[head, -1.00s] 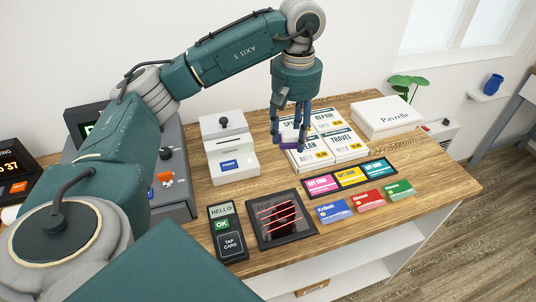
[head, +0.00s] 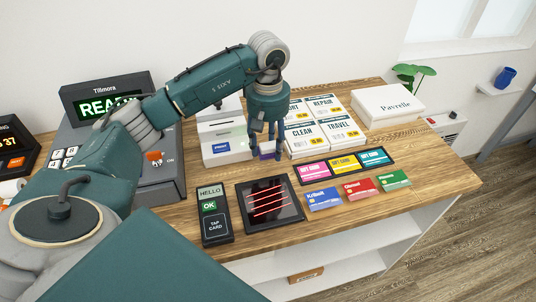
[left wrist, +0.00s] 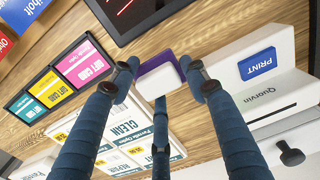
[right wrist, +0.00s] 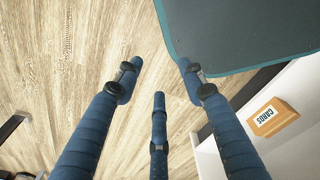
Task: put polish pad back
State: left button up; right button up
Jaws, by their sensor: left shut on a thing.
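The polish pad (head: 267,150), a small block with a white top and purple base, is held in my left gripper (head: 263,147). It also shows in the left wrist view (left wrist: 159,79), between the blue fingers. It is beside the white printer (head: 222,139), left of the white cleaning and repair cards; whether it touches the table is hard to tell. My right gripper (right wrist: 158,85) is open and empty over the wooden floor, outside the head view.
A dark scanner tile with red lines (head: 270,205) and a card reader (head: 214,214) lie in front. The gift card tray (head: 346,165) and several coloured cards are to the right. A white Pavrelle box (head: 387,108) stands behind. The till (head: 150,150) is at left.

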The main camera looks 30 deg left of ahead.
aim_at(268, 165)
pick_arm(q)
jog(key=shift+f, duration=0.65)
notch_tip(268, 165, down, 3)
jog(key=shift+f+p, duration=0.1)
jog(key=shift+p, duration=0.4)
jog(key=shift+f, duration=0.3)
jog(key=o, duration=0.6)
jog(key=shift+b, duration=0.3)
jog(key=shift+o, duration=0.7)
pick_arm(e)
jog(key=shift+s+a+r, duration=0.25)
jog(key=shift+s+r, duration=0.1)
jog(key=shift+s, duration=0.1)
